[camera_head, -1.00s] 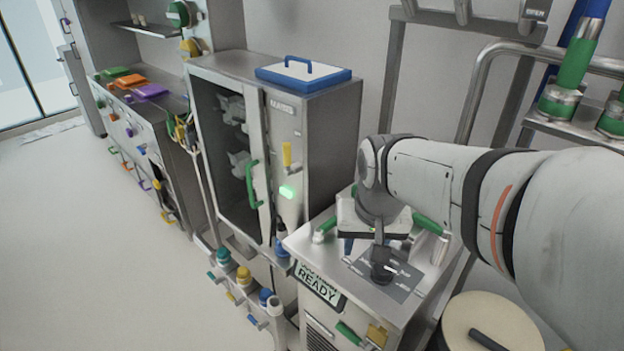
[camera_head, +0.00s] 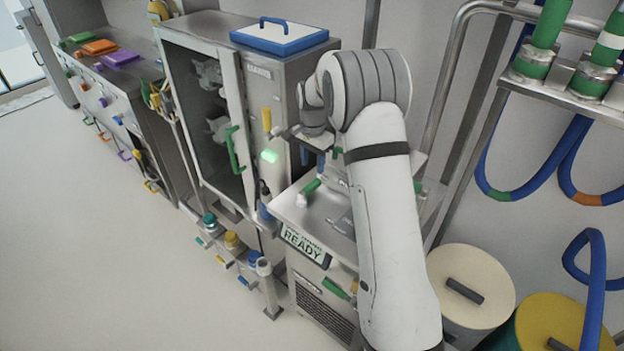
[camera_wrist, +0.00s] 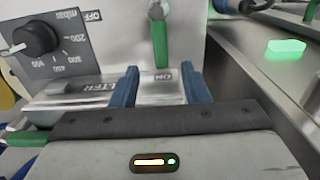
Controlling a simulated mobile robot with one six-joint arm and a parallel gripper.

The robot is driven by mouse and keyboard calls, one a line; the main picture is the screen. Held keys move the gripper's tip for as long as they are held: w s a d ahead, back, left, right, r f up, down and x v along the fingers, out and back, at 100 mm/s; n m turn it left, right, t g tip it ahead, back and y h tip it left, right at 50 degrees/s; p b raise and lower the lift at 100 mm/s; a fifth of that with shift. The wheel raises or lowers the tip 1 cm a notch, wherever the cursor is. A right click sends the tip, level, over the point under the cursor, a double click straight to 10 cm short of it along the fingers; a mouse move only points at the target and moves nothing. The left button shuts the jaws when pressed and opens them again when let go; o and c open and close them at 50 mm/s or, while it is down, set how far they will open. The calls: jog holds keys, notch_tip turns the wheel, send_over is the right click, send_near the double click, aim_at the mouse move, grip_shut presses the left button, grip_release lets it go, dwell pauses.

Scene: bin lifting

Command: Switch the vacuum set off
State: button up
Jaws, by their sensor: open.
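The vacuum set (camera_head: 315,215) is a grey metal cabinet whose front display reads READY. In the wrist view, a green lever handle (camera_wrist: 160,42) extends from a metal pivot towards the ON label (camera_wrist: 163,76); the OFF label (camera_wrist: 92,16) is off to the side. A black dial (camera_wrist: 36,40) with an mbar scale is on the grey plate beside it. My gripper (camera_wrist: 158,88) is open, with its two blue fingers apart and the lever beyond the gap, not clamped. In the head view my gripper (camera_head: 313,160) is above the cabinet top, partly hidden by my arm.
A glass-door cabinet (camera_head: 205,110) with a lit green lamp (camera_head: 269,156) stands close to the left. Bottles and small valves (camera_head: 232,242) line its foot. Lidded drums (camera_head: 470,275) and blue hoses (camera_head: 530,180) are on the right. The floor at left is clear.

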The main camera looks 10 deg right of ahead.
aim_at(312, 183)
notch_tip(312, 183, down, 8)
jog(key=shift+p, duration=0.85)
grip_shut()
jog(key=shift+r, duration=0.1)
